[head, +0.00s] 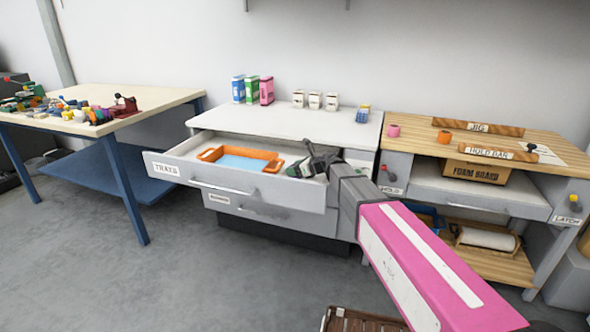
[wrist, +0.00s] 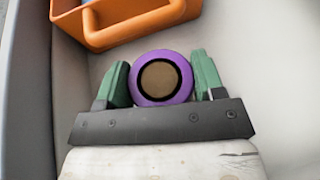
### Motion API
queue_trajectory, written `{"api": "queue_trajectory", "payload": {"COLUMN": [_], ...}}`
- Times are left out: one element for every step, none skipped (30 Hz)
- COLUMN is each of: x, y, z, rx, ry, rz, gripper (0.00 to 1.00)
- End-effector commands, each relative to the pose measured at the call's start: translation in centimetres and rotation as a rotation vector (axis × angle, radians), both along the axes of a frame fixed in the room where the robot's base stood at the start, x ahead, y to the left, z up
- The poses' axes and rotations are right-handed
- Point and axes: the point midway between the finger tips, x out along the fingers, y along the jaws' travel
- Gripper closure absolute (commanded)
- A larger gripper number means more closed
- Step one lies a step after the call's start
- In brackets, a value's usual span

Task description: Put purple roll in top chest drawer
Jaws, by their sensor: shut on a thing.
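The purple roll (wrist: 187,88) stands end-on between the green fingers of my gripper (wrist: 160,75) in the wrist view, with a dark ring and brown core showing. My gripper (head: 313,163) is at the right part of the open top drawer (head: 262,196) of the white chest; the roll is not clearly visible in the head view. The drawer is labelled TRAYS. Inside it, left of my gripper, is an orange tray (head: 272,167) with a blue bottom; its edge also shows in the wrist view (wrist: 135,30). I cannot tell whether the roll touches the drawer floor.
A lower drawer (head: 270,214) is nearly shut. Small boxes (head: 252,90) stand on the chest top. The right workbench (head: 480,140) holds a pink roll (head: 393,131), an orange roll (head: 444,138) and wooden bars. A cluttered table (head: 150,96) stands at left.

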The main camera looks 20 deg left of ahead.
Motion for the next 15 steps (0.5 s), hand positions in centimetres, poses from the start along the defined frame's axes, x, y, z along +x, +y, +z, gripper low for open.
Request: {"api": "queue_trajectory", "payload": {"x": [0.01, 0.01, 0.01, 0.01, 0.01, 0.01, 0.01, 0.01, 0.02, 0.01, 0.01, 0.01, 0.01, 0.01, 0.01], "y": [0.01, 0.01, 0.02, 0.01, 0.01, 0.01, 0.01, 0.00, 0.00, 0.01, 0.01, 0.01, 0.01, 0.01, 0.00], "z": [-0.15, -0.22, -0.32, -0.39, -0.46, -0.56, -0.64, -0.72, -0.82, -0.89, -0.97, -1.06, -1.08, -1.07, -1.05], "rx": [0.000, 0.000, 0.000, 0.000, 0.000, 0.000, 0.000, 0.000, 0.000, 0.000, 0.000, 0.000, 0.000, 0.000, 0.000], "ry": [0.000, 0.000, 0.000, 0.000, 0.000, 0.000, 0.000, 0.000, -0.001, -0.001, -0.001, -0.001, -0.001, -0.001, -0.001], "rz": [0.000, 0.000, 0.000, 0.000, 0.000, 0.000, 0.000, 0.000, 0.000, 0.000, 0.000, 0.000, 0.000, 0.000, 0.000], "gripper": [0.63, 0.63, 0.63, 0.63, 0.63, 0.63, 0.63, 0.63, 0.63, 0.63, 0.63, 0.63, 0.63, 0.63, 0.63]}}
